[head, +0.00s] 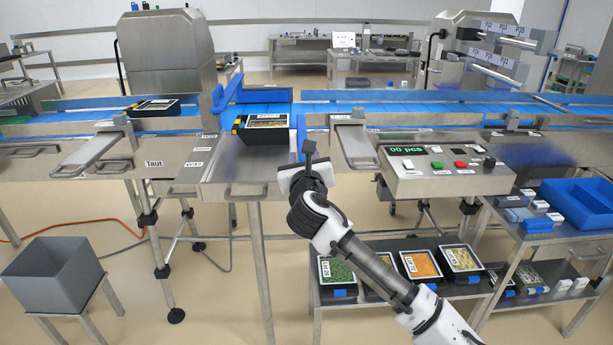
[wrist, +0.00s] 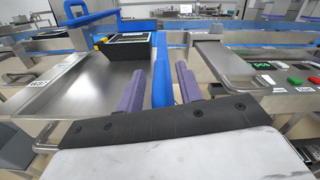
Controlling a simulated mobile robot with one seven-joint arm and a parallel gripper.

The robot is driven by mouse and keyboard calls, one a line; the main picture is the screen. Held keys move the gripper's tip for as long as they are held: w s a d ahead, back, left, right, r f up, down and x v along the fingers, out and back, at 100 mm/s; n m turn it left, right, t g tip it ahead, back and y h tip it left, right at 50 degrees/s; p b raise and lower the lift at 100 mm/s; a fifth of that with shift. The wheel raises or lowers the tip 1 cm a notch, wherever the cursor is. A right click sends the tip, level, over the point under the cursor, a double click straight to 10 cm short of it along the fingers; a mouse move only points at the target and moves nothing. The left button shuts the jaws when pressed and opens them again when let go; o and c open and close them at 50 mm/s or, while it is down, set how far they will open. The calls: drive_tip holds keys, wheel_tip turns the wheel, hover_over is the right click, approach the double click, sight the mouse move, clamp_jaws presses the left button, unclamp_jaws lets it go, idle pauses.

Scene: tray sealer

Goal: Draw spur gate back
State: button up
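My gripper (head: 309,160) is at the right side of the metal spur table (head: 232,173), seen from behind. In the wrist view, its two purple fingers (wrist: 160,85) are apart. A narrow blue bar (wrist: 161,70) shows between them, with no clear contact; the bar also shows in the head view (head: 301,133), just beyond my gripper. A blue angled gate arm (head: 228,91) stands at the belt's near side, left of the spur mouth; it shows at upper left in the wrist view (wrist: 88,17). I cannot tell which blue part is the spur gate.
A black tray (head: 267,134) with a filled top sits on the spur table, left of the blue bar. Another tray (head: 153,107) is on the left belt. A control panel (head: 446,172) reading "00 pcs" and a lever plate (head: 355,146) stand to the right.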

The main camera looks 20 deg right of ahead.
drive_tip(key=b+v, duration=0.2)
drive_tip(key=v, duration=1)
drive_tip(key=shift+b, duration=0.3)
drive_tip(key=shift+r, duration=0.1)
